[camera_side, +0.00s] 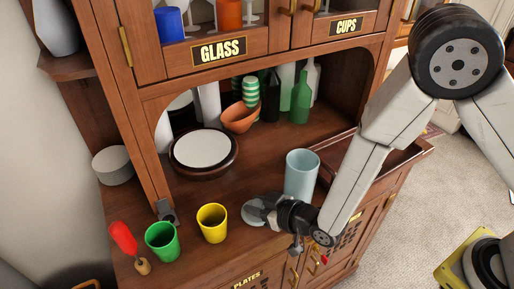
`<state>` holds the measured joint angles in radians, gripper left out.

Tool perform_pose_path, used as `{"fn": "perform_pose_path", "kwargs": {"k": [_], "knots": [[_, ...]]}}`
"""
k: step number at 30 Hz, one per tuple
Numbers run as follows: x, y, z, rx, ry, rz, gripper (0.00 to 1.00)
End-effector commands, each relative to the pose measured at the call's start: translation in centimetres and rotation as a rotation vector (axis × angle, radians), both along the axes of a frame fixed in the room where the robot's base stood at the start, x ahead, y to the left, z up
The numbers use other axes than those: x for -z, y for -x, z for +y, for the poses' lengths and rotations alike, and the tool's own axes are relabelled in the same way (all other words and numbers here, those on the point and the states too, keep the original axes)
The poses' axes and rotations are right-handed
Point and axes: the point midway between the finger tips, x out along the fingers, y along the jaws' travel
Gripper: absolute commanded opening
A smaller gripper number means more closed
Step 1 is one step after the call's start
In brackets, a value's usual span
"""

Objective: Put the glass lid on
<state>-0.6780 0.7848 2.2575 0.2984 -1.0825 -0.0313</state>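A pale blue glass vessel (301,173) stands upright on the wooden counter, and no lid shows on its top. My gripper (272,212) is low over the front of the counter, just in front of the vessel and left of its base. A small grey, clear-looking disc (253,212), which looks like the glass lid, is at the gripper's tip. The fingers are dark and small here, so I cannot tell whether they are shut on the disc or only beside it. I also cannot tell whether the disc touches the counter.
A round white-topped dish (203,149), an orange bowl (239,117) and green bottles (300,98) are behind. A brown tray (375,160) lies right.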

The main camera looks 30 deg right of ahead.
Motion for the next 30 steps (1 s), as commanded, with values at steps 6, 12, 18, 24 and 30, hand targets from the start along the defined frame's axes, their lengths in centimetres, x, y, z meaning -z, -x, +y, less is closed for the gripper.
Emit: {"fn": "perform_pose_path", "kwargs": {"k": [6, 12, 18, 24, 30], "knots": [[0.0, 0.0, 0.0, 0.000, 0.000, -0.001, 0.00], [-0.1, 0.0, 0.0, 0.000, 0.000, -0.001, 0.00], [-0.5, 0.0, 0.0, 0.000, -0.001, -0.003, 0.00], [-1.7, 0.0, 0.0, 0.000, -0.001, -0.003, 0.00], [-3.7, -0.1, 0.1, -0.001, -0.003, -0.004, 0.00]]}}
